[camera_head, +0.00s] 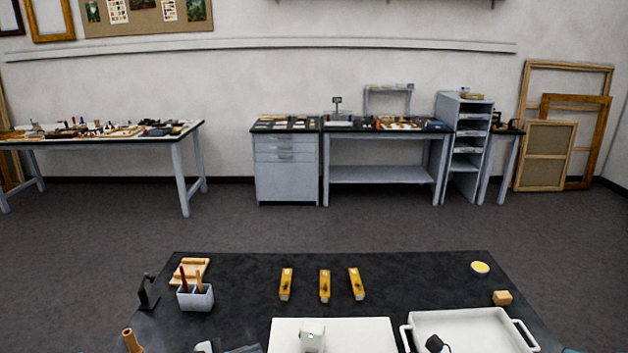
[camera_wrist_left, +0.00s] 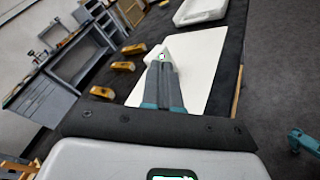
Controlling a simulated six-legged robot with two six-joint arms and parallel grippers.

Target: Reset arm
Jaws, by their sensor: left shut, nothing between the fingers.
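My left gripper (camera_wrist_left: 163,80) is shut and empty in the left wrist view, its two teal-grey fingers together above the white board (camera_wrist_left: 198,58). A small white block (camera_head: 312,336) stands on this board in the head view. Three gilt fragments lie in a row on the dark table: left (camera_head: 286,284), middle (camera_head: 325,286) and right (camera_head: 356,284). They also show in the left wrist view, left of the fingers and apart from them.
A pen cup (camera_head: 195,298), a wooden rack (camera_head: 190,270), a dark stand (camera_head: 147,292), a yellow disc (camera_head: 480,268) and a wooden cube (camera_head: 502,298) are on the table. The table's right-middle is clear.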

